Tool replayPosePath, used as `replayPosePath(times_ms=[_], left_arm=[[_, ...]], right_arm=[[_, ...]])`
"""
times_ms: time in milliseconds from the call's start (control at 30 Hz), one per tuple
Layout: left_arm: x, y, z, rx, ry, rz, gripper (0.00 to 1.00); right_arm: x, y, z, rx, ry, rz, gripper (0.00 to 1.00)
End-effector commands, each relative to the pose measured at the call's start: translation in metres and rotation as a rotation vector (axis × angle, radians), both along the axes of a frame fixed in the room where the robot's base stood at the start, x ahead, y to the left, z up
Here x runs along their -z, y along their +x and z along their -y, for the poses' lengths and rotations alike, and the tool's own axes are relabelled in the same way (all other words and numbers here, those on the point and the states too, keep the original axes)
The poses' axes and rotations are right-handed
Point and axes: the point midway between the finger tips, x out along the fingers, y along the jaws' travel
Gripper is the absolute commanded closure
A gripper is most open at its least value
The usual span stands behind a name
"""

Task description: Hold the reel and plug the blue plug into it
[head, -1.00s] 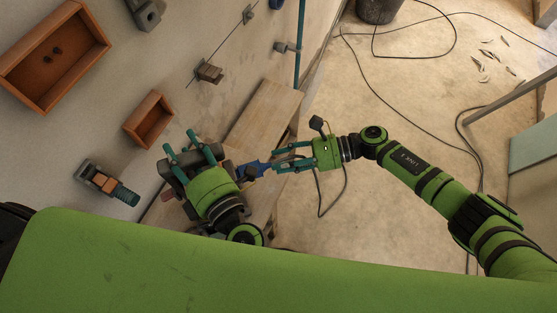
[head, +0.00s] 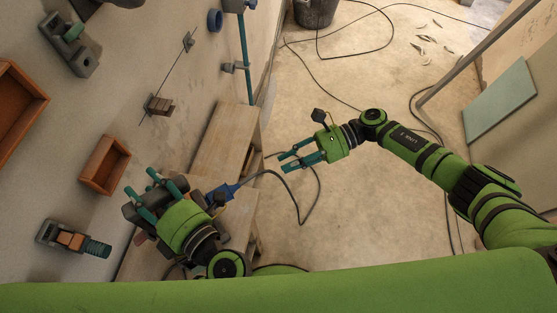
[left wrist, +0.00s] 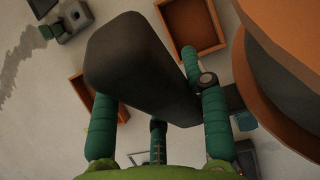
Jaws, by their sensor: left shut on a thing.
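The reel (head: 182,183) is dark and mostly hidden behind my left gripper (head: 150,185) in the head view. In the left wrist view the left gripper's teal fingers are shut on a dark grey block (left wrist: 140,65), which looks like part of the reel. A large orange and dark rounded form (left wrist: 285,75) fills the right side there. The blue plug (head: 221,193) sits against the reel's right side, its dark cable looping right. I cannot tell how deep it is seated. My right gripper (head: 285,162) is open and empty, apart from the plug.
A wooden bench or plank (head: 222,145) lies behind the plug. On the grey surface at left are an orange tray (head: 104,164), a larger orange tray (head: 18,105) and a clamp-like tool (head: 72,240). A bucket (head: 314,12) stands at the back. Cables cross the floor.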

Motion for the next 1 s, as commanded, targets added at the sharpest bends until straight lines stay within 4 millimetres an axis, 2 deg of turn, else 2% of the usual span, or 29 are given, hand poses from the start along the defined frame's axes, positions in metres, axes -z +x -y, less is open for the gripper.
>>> replayPosePath(times_ms=[300,433,667,1000], left_arm=[[-0.001,0.000,0.000,0.001,-0.002,0.004,0.87],[-0.001,0.000,0.000,0.001,-0.002,0.004,0.87],[-0.001,0.000,0.000,0.001,-0.002,0.004,0.87],[-0.001,0.000,0.000,0.001,-0.002,0.004,0.87]], right_arm=[[0.009,-0.002,-0.034,-0.119,0.116,0.321,1.00],[0.015,-0.004,-0.042,-0.152,0.148,0.424,1.00],[0.019,-0.008,-0.052,-0.167,0.161,0.463,1.00],[0.028,-0.019,-0.086,-0.167,0.161,0.460,1.00]])
